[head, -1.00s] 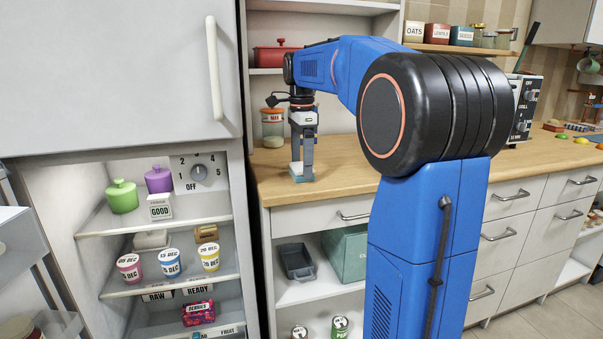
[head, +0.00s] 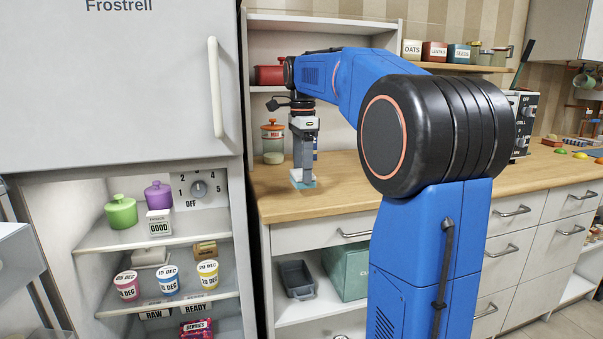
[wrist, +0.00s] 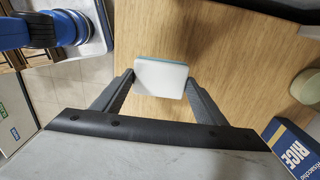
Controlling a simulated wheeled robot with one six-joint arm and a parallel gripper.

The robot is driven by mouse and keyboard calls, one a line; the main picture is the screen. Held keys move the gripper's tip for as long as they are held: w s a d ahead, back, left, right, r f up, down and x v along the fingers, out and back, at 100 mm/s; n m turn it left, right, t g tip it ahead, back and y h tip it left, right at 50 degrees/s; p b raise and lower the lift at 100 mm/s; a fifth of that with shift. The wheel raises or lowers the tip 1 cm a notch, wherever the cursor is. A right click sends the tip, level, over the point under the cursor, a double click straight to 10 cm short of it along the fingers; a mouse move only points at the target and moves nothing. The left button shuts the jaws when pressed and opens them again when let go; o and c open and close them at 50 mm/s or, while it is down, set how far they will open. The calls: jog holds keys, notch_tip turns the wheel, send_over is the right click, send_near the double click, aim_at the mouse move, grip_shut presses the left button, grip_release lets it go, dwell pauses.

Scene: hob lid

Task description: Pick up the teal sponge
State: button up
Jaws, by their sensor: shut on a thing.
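The teal sponge (head: 305,186) is at the tip of my gripper (head: 303,174), over the left end of the wooden counter in the head view. In the wrist view the sponge (wrist: 161,76) shows a pale white face with a thin teal edge. It sits between the two dark fingers of my gripper (wrist: 160,84), which are shut on its sides. I cannot tell exactly how large the gap is between the sponge and the counter.
The wooden counter (head: 345,190) is clear to the right of my gripper. A jar with an orange lid (head: 272,143) stands behind it. The open fridge (head: 110,235) is on the left. A blue rice box (wrist: 292,150) is at the right in the wrist view.

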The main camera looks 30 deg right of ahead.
jog(key=s+a, duration=0.2)
jog(key=s, duration=0.6)
jog(key=s+a, duration=0.2)
jog(key=s, duration=0.6)
jog(key=shift+s+a, duration=0.3)
jog(key=shift+a, duration=0.05)
